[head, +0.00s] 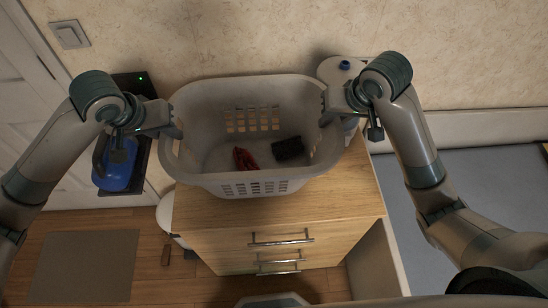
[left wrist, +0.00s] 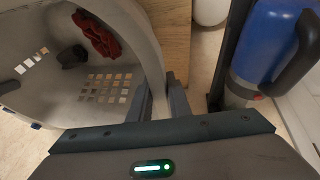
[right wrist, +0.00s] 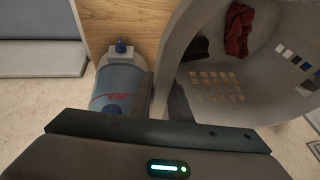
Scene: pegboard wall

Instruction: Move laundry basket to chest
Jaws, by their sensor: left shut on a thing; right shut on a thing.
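A light grey laundry basket (head: 215,178) with slotted sides is at or above the wooden chest (head: 345,190); I cannot tell whether its base touches the top. Inside it lie a red cloth (head: 245,159) and a black item (head: 288,148). My left gripper (head: 176,131) is shut on the basket's left rim. My right gripper (head: 326,112) is shut on its right rim. The basket wall also shows between the fingers in the left wrist view (left wrist: 148,45) and the right wrist view (right wrist: 180,45). The chest's front has several drawer handles, and the basket hides much of its top.
A blue container (head: 116,165) stands on a dark shelf left of the basket. A white and blue bottle-like container (right wrist: 118,88) stands close by my right gripper. The wall (head: 250,40) is right behind. A brown mat (head: 85,265) lies on the floor at left.

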